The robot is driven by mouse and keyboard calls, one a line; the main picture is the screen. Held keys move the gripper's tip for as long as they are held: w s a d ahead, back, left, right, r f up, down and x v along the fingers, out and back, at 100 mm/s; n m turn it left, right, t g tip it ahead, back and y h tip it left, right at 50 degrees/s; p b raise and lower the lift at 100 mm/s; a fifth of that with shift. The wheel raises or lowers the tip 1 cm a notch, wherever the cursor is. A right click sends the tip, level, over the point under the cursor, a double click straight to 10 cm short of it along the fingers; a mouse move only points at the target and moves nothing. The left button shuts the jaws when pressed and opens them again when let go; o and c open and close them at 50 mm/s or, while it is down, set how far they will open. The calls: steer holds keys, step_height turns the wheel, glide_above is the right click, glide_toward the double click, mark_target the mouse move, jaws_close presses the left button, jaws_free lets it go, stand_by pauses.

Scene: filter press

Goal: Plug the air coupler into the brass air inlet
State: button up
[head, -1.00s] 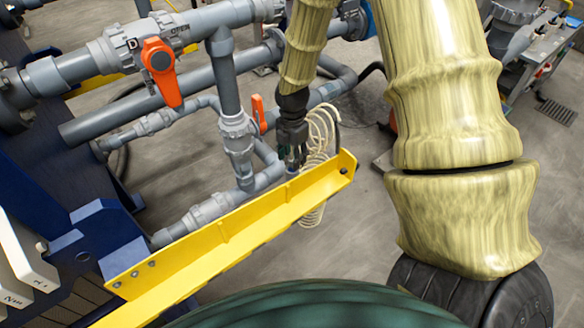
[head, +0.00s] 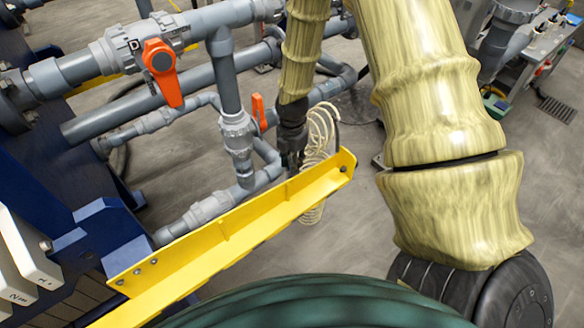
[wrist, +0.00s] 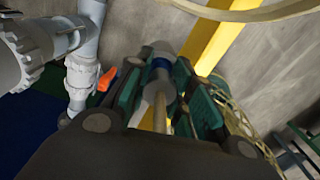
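In the head view my gripper (head: 291,160) points down just behind the yellow beam, whose edge hides its tips. The wrist view shows its two green-padded fingers (wrist: 165,95) on either side of the air coupler (wrist: 155,92), a grey cylinder with a blue band. The pads appear to press on it near their tips. A thin pale rod or hose runs from it back toward my palm. The coiled cream air hose (head: 318,135) hangs just right of my gripper. I cannot make out the brass air inlet; it may be hidden by the coupler or beam.
The yellow beam (head: 235,225) slants up to the right and also shows in the wrist view (wrist: 213,45). Grey pipes (head: 228,85) with orange valve handles (head: 162,70) stand close on the left. Open floor (head: 345,255) lies right of the beam.

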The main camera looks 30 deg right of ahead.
steer(key=shift+c, duration=0.7)
steer(key=shift+r, duration=0.1)
steer(key=shift+r, duration=0.2)
steer(key=shift+r+b, duration=1.3)
steer(key=shift+r, duration=3.4)
